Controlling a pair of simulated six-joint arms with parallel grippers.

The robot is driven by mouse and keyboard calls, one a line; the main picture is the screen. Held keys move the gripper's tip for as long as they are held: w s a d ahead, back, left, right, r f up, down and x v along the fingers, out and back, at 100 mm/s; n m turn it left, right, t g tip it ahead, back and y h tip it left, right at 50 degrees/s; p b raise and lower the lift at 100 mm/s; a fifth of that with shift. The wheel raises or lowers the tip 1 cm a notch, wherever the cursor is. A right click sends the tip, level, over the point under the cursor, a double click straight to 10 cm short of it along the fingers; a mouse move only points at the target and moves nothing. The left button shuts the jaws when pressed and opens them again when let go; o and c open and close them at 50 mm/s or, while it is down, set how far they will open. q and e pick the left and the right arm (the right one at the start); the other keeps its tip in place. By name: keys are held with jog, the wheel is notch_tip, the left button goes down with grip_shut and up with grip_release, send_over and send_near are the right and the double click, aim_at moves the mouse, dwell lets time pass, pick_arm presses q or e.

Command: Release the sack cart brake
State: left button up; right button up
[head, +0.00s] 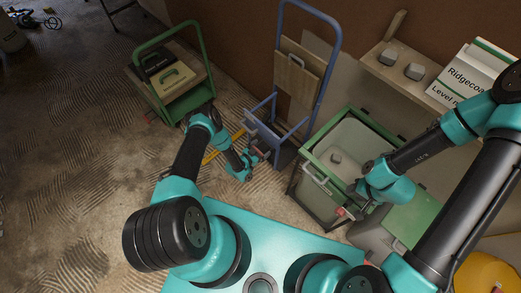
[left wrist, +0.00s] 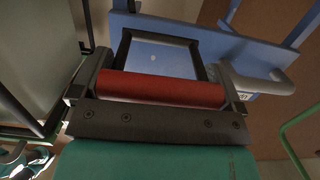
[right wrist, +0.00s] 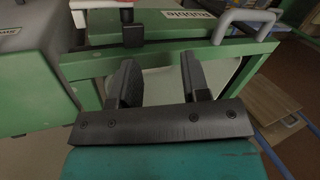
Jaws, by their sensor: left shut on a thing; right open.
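The blue sack cart (head: 333,62) stands upright in the middle of the head view, with a wooden board (head: 297,75) on its back. In the left wrist view, a red cylindrical grip (left wrist: 160,88) on a black frame sits in front of the cart's blue plate (left wrist: 240,50). My left gripper (head: 259,157) is low at the cart's front left and is shut on the red grip, with a finger at each end of it. My right gripper (head: 352,209) is open and empty by the green-framed bin. In the right wrist view its fingers (right wrist: 160,85) stand apart before the bin's pale side.
The green-framed bin (head: 345,118), labelled Rubble (right wrist: 188,14), stands right of the cart and has a white handle (right wrist: 246,18). A green cart (head: 194,107) with cases is at left. A shelf (head: 385,70) with grey blocks is at upper right. Left floor is mostly clear.

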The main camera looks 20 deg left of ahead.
pick_arm(q)
jog(key=shift+w+d+r+g+y, duration=0.15)
jog(key=shift+r+g+y, duration=0.3)
jog(key=shift+g, duration=0.4)
jog(key=shift+w+d+r+g+y, duration=0.15)
jog(key=shift+r+g+y, duration=0.25)
jog(key=shift+g, duration=0.4)
jog(key=shift+w+r+g+y, duration=0.2)
jog(key=shift+r+g+y, duration=0.2)
jog(key=shift+g, duration=0.45)
jog(key=o, duration=0.9)
jog(key=v, duration=1.7)
jog(key=shift+s+r, duration=0.1)
jog(key=shift+r, duration=0.05)
